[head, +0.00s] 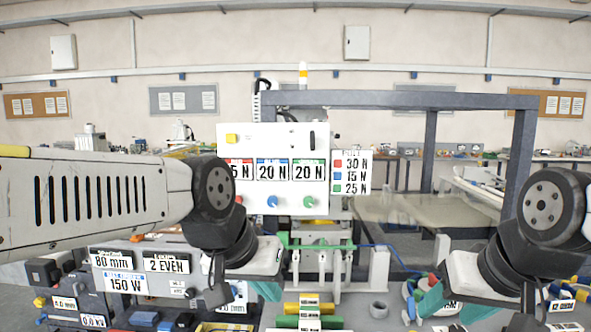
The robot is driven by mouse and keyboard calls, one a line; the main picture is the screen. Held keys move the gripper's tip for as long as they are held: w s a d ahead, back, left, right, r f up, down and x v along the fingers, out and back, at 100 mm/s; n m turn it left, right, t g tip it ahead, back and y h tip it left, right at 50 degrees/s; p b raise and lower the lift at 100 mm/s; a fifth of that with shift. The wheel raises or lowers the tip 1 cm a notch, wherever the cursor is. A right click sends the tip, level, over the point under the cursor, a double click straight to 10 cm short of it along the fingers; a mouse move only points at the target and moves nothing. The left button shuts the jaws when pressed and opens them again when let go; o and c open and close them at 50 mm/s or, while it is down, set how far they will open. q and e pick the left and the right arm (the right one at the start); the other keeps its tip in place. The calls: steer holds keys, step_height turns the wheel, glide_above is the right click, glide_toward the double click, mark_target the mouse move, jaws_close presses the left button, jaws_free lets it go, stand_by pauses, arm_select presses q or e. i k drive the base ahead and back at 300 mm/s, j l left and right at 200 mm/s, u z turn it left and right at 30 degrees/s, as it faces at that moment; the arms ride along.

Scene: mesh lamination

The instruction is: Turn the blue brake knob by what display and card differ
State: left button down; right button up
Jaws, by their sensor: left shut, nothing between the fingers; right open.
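The white brake panel (265,142) stands upright in the middle of the head view. Its blue display (272,170) reads 20 N. The blue brake knob (272,201) sits below it, between a red knob (239,200) and a green knob (309,202). The card (351,172) at the panel's right lists red 30 N, blue 15 N and green 25 N. My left gripper (215,293) is shut and empty, low and left of the knobs. My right gripper (527,306) is open at the lower right, far from the knobs.
The green display (308,170) reads 20 N; my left arm partly hides the red one (240,170). A grey frame (430,100) surrounds the machine. A panel marked 150 W (125,284) stands lower left.

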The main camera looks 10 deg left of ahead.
mark_target(272, 201)
steer(key=j+z, duration=0.3)
steer(key=j, duration=1.5)
